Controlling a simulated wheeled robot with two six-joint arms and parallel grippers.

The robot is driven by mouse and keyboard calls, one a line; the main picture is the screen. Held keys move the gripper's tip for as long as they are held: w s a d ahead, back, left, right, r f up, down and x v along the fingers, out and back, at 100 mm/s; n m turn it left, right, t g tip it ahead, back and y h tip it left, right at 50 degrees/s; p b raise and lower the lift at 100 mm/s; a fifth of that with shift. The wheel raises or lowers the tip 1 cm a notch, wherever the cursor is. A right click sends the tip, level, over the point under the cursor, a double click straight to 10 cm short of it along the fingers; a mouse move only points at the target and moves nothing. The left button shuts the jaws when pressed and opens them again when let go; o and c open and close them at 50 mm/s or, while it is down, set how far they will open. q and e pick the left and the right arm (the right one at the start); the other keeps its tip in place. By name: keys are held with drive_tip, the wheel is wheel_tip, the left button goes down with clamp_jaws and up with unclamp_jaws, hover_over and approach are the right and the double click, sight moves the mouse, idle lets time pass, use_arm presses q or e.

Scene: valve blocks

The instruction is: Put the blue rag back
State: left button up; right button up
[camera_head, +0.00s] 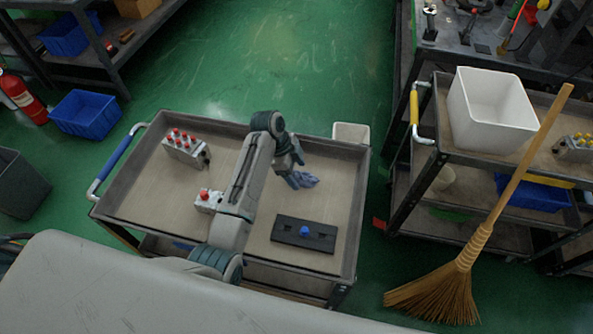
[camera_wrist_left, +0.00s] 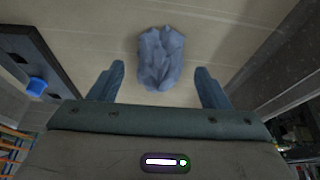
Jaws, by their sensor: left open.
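The blue rag (camera_head: 304,180) lies crumpled on the cart top, toward its right side, in the head view. In the left wrist view the blue rag (camera_wrist_left: 161,58) lies on the tan surface ahead of and between my fingertips. My right gripper is not in view.
The cart (camera_head: 130,190) also holds a black plate with a blue knob (camera_head: 304,232), a valve block with red caps (camera_head: 184,146) and a smaller block (camera_head: 208,200). A white bin (camera_head: 351,132) sits behind the cart's rim. A broom (camera_head: 470,262) leans against the right cart.

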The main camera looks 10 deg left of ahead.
use_arm(q)
drive_tip(key=v, duration=1.1)
drive_tip(key=shift+a+r+b, duration=0.2)
drive_tip(key=shift+r+b, duration=0.15)
